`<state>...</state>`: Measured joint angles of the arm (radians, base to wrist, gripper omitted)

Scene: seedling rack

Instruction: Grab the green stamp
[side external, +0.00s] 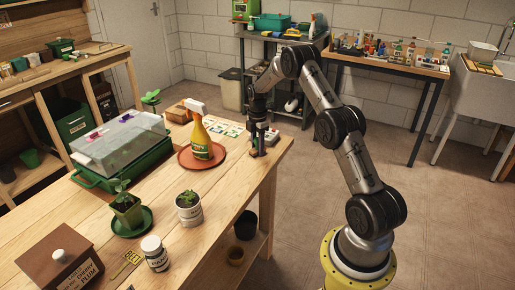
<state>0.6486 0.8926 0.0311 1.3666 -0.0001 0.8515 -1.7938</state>
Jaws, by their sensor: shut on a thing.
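My gripper (256,146) points down at the far right corner of the wooden bench. It is shut on a small upright thing, which I take to be the green stamp (254,153). The stamp is mostly hidden by the fingers, and its colour is hard to make out at this size. Its lower end is at or just above the bench top; I cannot tell whether it touches.
A yellow spray bottle (201,141) stands on a terracotta saucer (186,160) left of my gripper. Seed cards (226,128) lie behind. A green propagator tray (150,164) with a clear lid, potted plants and a brown box (58,262) occupy the bench. Its front right is clear.

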